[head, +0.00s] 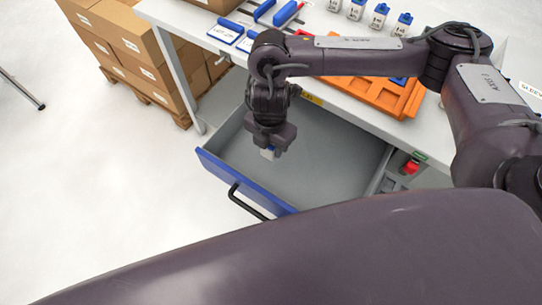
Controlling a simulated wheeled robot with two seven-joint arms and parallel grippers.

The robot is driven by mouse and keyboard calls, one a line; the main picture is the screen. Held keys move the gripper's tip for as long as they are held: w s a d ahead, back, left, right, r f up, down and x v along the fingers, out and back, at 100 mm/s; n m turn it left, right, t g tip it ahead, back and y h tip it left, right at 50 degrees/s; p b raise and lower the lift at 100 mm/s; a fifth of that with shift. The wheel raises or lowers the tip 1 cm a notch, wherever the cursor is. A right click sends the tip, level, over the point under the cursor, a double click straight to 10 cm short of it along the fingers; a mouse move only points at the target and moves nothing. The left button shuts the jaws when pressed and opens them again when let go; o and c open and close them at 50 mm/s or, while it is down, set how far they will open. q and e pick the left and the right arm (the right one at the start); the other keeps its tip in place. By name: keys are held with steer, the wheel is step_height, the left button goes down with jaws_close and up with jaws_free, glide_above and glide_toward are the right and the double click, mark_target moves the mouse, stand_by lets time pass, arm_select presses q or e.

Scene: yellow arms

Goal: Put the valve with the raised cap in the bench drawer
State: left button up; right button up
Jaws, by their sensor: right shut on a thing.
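The bench drawer (322,168) is pulled open below the bench, with a grey inside, a blue front and a black handle (247,202). My right gripper (270,150) points down over the left part of the drawer, near its front. It is shut on a small pale and blue piece, which looks like a valve (268,154). Most of this piece is hidden by the jaws, so I cannot tell its cap's height or whether it touches the drawer floor. Several white valves with blue caps (379,15) stand on the bench. My left gripper is out of view.
An orange tray (372,97) lies on the white bench (170,12), partly behind my arm. Blue-handled items (285,14) lie at the back. Cardboard boxes (118,40) are stacked at left. A red item (411,167) sits right of the drawer. The visible drawer floor is clear.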

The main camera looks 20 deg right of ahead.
step_height(320, 180, down, 2)
steer(key=shift+f, duration=0.2)
steer(key=shift+f+b, duration=0.95)
steer(key=shift+f, duration=1)
steer(key=shift+f, duration=0.2)
steer(key=o, duration=1)
step_height(320, 180, up, 11)
steer(key=p, duration=0.3)
steer(key=shift+r, duration=0.7)
